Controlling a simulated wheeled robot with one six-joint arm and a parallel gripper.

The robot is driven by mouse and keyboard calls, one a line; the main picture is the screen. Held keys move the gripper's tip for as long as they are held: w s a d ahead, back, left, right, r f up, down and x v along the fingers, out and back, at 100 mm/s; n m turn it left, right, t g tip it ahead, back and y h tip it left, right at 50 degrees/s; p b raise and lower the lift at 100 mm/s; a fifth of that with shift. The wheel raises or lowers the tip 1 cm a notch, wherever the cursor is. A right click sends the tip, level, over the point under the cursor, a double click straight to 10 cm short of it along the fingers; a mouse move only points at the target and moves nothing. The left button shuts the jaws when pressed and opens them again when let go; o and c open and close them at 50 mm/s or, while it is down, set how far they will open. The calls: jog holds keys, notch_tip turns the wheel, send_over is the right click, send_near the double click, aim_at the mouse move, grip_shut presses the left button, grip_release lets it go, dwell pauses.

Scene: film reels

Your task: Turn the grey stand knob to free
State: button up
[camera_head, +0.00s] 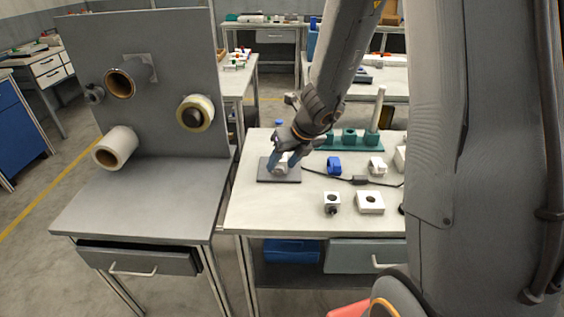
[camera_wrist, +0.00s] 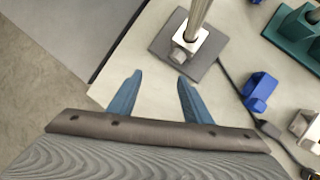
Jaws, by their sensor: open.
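The stand has a flat dark grey square base (camera_head: 265,176) at the left of the white table, and the base also shows in the wrist view (camera_wrist: 164,44). A metal post (camera_wrist: 200,14) rises from a pale block (camera_wrist: 192,40) on it. A small grey knob (camera_wrist: 178,56) sits on the near side of this block. I cannot tell which position it is turned to. My gripper (camera_wrist: 160,77) is open with nothing between its blue fingers. The knob lies beyond the fingertips, nearer the right finger in the wrist view. In the head view my gripper (camera_head: 285,161) hangs over the base and hides much of the stand.
A blue part (camera_head: 334,165), white blocks (camera_head: 370,202) and a dark cable (camera_head: 330,177) lie to the right. A green holder (camera_head: 349,138) stands behind. A grey upright panel (camera_head: 150,60) with reels is on the left bench. Bare tabletop lies in front of the stand.

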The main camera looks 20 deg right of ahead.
aim_at(280, 169)
jog(key=w+f+m, duration=0.2)
jog(key=w+f+m+b, duration=0.1)
jog(key=w+f+m, duration=0.1)
jog(key=w+d+f+m+b, duration=0.1)
jog(key=w+f+m, duration=0.1)
jog(key=f, duration=0.1)
jog(key=shift+h, duration=0.3)
jog(key=shift+s, duration=0.1)
jog(key=c, duration=1.1)
jog(key=shift+o, duration=0.2)
